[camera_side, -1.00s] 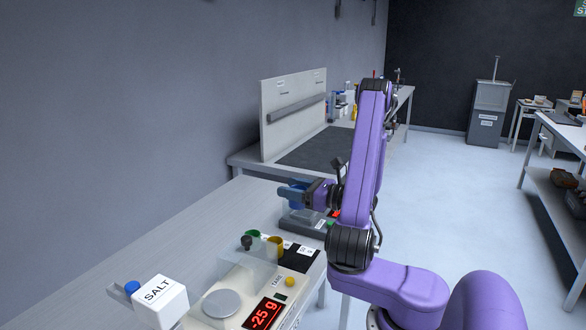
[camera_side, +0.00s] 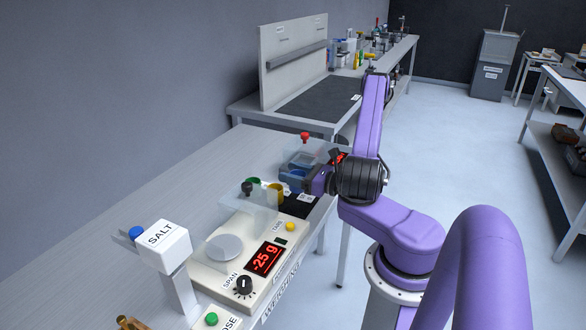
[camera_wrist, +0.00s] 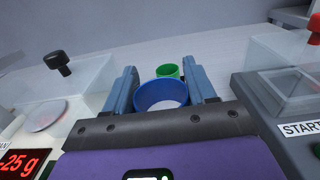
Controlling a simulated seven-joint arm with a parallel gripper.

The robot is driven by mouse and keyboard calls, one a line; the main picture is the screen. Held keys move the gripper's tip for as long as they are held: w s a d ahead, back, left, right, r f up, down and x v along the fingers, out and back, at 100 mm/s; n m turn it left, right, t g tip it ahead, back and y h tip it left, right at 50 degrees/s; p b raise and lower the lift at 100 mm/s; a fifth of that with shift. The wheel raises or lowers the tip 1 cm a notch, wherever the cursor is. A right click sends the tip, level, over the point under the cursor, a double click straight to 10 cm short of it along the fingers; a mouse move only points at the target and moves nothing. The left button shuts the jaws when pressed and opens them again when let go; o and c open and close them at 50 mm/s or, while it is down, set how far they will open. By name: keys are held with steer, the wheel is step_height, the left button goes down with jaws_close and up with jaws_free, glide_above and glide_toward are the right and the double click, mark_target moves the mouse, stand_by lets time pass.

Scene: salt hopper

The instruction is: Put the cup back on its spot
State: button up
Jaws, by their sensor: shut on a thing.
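My gripper (camera_wrist: 162,88) is shut on a blue cup (camera_wrist: 163,95), one finger on each side of it. The cup looks upright and shows a pale patch inside; I cannot tell if that is salt. In the side view my gripper (camera_side: 297,178) is beside the black labelled mat (camera_side: 299,206), between the weighing scale (camera_side: 225,270) and the grey device. The cup is hard to separate from the blue fingers there. A green cup (camera_wrist: 168,70) stands just beyond the held cup; it also shows in the side view (camera_side: 253,182), next to a yellow cup (camera_side: 276,190).
The scale has a clear cover (camera_wrist: 85,80) and reads -25 g. A grey device with a red-knobbed clear lid (camera_wrist: 295,62) stands close on the right in the wrist view. The salt hopper (camera_side: 163,245) is at the near end.

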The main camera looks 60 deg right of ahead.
mark_target(293, 190)
steer(key=shift+f, duration=2.95)
steer(key=shift+f, duration=0.55)
steer(key=o, duration=1.2)
